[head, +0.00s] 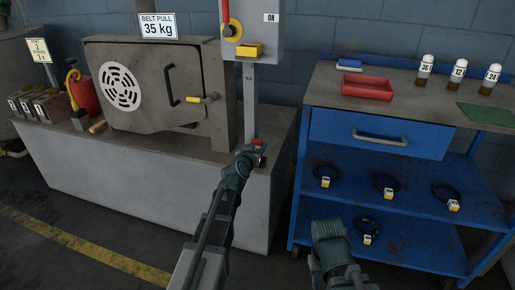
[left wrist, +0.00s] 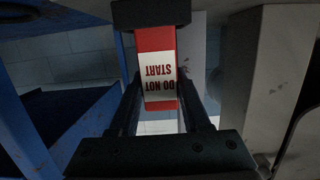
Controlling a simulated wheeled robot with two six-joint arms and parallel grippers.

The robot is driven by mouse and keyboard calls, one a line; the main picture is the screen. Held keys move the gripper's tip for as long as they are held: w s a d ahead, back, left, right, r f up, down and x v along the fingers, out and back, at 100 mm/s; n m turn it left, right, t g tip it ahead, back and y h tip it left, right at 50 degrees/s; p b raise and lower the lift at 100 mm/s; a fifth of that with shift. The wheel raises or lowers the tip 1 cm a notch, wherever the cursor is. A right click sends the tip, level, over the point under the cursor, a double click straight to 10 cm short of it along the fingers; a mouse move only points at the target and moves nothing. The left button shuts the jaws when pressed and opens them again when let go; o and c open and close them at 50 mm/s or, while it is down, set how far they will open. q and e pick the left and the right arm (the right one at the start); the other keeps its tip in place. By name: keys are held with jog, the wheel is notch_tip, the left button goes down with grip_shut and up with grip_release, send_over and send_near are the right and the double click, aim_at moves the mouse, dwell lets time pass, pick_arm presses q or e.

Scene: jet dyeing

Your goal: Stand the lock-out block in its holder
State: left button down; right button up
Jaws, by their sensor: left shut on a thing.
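The red lock-out block (left wrist: 155,40) with a white "DO NOT START" label is between the fingers of my left gripper (left wrist: 160,95) in the left wrist view. The label reads upside down there. A dark bracket-like piece (left wrist: 150,13) crosses the block's far end; I cannot tell whether it is the holder or whether the block sits in it. In the head view my left gripper (head: 256,151) is shut on the small red block (head: 256,141), close to the grey post above the plinth. My right gripper (head: 328,231) is at the bottom; its fingers cannot be made out.
The grey machine (head: 140,85) stands on a plinth (head: 120,165) at left. A control box (head: 268,25) with a yellow part tops the post. The blue trolley (head: 375,135) at right carries a red tray (head: 367,88), bottles and several tagged black rings. Open floor lies at front left.

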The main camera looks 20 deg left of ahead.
pick_arm(q)
jog(key=shift+c, duration=1.8)
grip_release()
jog(key=shift+s+r+p, duration=0.15)
jog(key=shift+r+p, duration=0.05)
jog(key=shift+p, duration=0.15)
jog(key=s+r+p, duration=0.2)
jog(key=s, duration=0.9)
jog(key=shift+s+a, duration=0.2)
jog(key=shift+s, duration=0.05)
jog(key=shift+r, duration=0.1)
